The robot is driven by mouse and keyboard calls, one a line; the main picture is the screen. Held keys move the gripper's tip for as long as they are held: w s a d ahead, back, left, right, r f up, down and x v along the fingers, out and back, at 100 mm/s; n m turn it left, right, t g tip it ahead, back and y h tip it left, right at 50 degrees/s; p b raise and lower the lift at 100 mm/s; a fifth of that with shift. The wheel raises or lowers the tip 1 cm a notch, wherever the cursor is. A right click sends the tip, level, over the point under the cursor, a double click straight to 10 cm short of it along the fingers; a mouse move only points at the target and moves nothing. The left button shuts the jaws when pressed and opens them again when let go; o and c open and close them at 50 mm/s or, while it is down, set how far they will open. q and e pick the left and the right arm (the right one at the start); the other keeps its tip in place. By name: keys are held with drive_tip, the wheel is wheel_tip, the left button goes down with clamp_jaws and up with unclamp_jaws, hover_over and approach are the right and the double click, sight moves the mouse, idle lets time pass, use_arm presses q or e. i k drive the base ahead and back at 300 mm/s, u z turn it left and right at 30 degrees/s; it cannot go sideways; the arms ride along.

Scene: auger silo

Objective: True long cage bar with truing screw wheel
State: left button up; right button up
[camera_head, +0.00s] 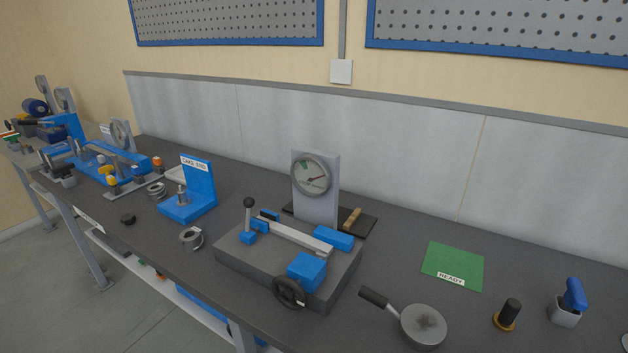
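A long pale bar (296,234), which looks like the cage bar, lies across a dark grey fixture block (240,262) between blue blocks. The black truing screw wheel (289,291) is on the front of the fixture, beside a blue block (307,271). Neither of my grippers is in view.
A green READY mat (452,266) lies empty to the right. In front are a round pan-like tool (422,325), a black-knobbed piece (508,314) and a blue-handled piece (569,302). A blue CAGE END stand (199,188) and metal rings (191,238) are left.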

sight(293, 288)
drive_tip(key=u, duration=1.65)
drive_tip(key=k, duration=1.05)
drive_tip(key=z, duration=1.3)
drive_tip(key=i, duration=0.5)
drive_tip(key=z, duration=0.05)
